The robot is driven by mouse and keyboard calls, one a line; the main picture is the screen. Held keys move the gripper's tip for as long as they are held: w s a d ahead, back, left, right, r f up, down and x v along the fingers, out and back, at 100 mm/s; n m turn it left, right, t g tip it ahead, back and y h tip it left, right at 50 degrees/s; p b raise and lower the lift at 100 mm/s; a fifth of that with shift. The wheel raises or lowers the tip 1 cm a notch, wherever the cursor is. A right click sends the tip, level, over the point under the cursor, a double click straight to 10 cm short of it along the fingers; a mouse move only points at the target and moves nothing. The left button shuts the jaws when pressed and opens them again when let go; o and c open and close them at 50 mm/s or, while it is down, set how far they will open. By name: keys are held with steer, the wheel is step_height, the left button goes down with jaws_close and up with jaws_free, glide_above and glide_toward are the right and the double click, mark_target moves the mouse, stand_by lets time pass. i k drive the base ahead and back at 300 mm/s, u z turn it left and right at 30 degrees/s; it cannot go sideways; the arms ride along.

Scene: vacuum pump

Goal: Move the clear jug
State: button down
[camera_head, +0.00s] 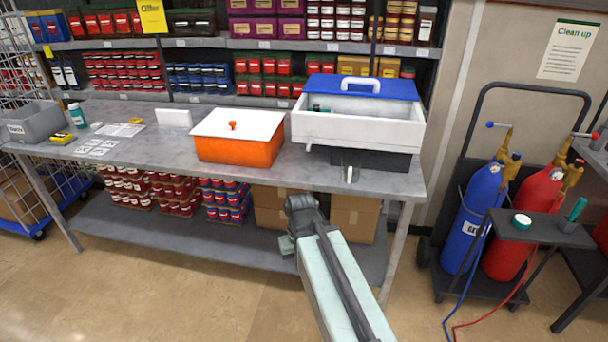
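A small dark-looking, see-through vessel (346,158) stands near the front right edge of the grey workbench, in front of the black base under a white box. It looks like the clear jug, but its outline blends into the black base and is hard to make out. A small white piece (349,174) shows at its lower front. My arm reaches up from the bottom right. Its dark end, my gripper (300,205), is below and left of the vessel, in front of the bench and apart from it. I cannot make out the fingers.
The white box (355,128) with a blue lid stands behind the vessel. An orange bin (238,150) with a white lid is to its left. The workbench (180,150) has bare room around the orange bin. A gas cylinder cart (500,285) stands at the right.

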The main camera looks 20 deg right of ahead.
mark_target(351, 165)
steer(key=u, duration=0.4)
steer(key=i, duration=1)
steer(key=z, duration=0.1)
